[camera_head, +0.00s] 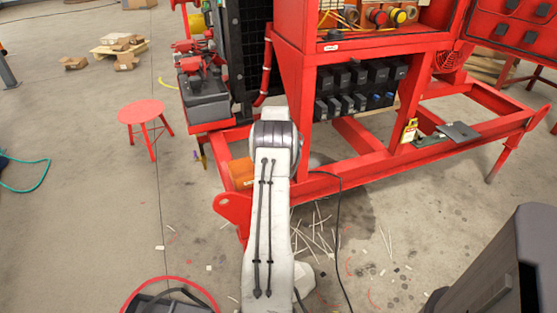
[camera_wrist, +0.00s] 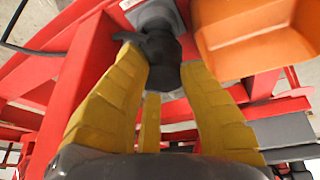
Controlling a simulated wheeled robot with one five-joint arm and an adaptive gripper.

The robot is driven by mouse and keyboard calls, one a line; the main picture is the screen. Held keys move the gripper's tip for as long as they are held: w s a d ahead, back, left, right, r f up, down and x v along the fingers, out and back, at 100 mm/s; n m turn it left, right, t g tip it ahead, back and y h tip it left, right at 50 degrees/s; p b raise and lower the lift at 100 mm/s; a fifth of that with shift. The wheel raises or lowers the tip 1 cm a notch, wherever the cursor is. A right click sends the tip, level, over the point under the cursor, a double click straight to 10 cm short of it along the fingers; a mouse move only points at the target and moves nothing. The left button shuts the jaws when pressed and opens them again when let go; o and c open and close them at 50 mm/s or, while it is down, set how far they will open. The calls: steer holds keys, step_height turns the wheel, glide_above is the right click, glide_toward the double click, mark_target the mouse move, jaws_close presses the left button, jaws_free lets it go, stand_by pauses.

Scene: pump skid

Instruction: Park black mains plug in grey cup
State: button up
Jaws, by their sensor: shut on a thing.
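In the wrist view the yellow fingers of my gripper (camera_wrist: 166,76) are shut on the black mains plug (camera_wrist: 162,48). A grey piece (camera_wrist: 154,11), which looks like the grey cup, shows at the top edge, right behind the plug's far end. I cannot tell whether the plug is inside it or just in front of it. A black cable (camera_wrist: 30,48) runs in from the left toward the plug. In the head view my arm hides the gripper, plug and cup.
An orange bin (camera_wrist: 258,38) sits close to the right of the plug; it also shows in the head view (camera_head: 241,173). Red frame beams (camera_wrist: 83,65) run close on the left. A dark cable (camera_head: 340,235) hangs right of my arm. A red stool (camera_head: 141,112) stands left.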

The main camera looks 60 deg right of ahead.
steer(key=shift+f+b, duration=0.5)
steer(key=shift+f, duration=0.15)
steer(key=shift+a, duration=0.1)
steer(key=o, duration=1.3)
steer(key=v, duration=1.2)
